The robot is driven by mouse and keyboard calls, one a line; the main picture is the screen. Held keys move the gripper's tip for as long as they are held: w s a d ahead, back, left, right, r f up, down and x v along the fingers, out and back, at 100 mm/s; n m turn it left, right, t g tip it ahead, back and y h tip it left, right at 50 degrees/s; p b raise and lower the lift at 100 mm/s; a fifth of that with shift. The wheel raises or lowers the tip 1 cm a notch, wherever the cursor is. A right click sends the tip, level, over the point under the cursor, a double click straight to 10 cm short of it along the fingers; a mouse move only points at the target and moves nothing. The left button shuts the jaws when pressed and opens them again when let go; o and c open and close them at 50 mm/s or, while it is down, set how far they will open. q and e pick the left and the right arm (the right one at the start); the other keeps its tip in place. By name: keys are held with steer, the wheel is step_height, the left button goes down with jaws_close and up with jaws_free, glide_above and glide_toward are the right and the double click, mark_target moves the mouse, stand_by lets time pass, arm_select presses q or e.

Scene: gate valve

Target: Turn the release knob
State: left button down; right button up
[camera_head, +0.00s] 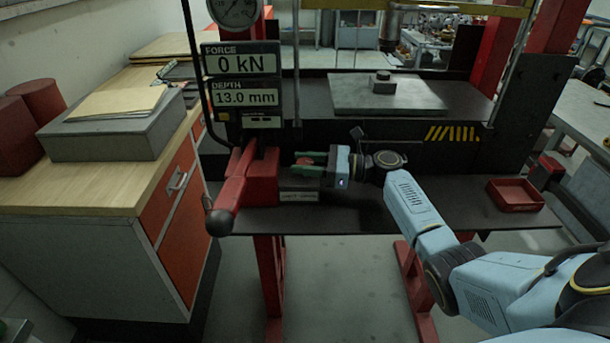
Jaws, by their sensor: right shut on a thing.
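My right gripper (312,165) reaches in from the right to the front of the press. The press display (241,75) reads force 0 kN and depth 13.0 mm. My left gripper does not show clearly anywhere.
A red pump lever with a black ball end (220,222) sticks out toward me, left of the gripper. A red tray (515,195) sits on the right of the dark shelf (400,215). A wooden-topped cabinet (100,185) stands at the left.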

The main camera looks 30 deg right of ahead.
steer(key=shift+n+g+y+b, duration=1)
steer(key=shift+n+g+b, duration=0.1)
steer(key=shift+g+b, duration=0.25)
steer(key=o, duration=1)
steer(key=shift+c, duration=0.2)
steer(key=b+v, duration=0.1)
steer(key=v, duration=1.1)
steer(key=shift+d+b, duration=0.15)
steer(key=shift+b, duration=0.15)
steer(key=shift+s+d+r, duration=0.1)
steer(key=shift+s+d, duration=0.2)
steer(key=shift+d, duration=0.15)
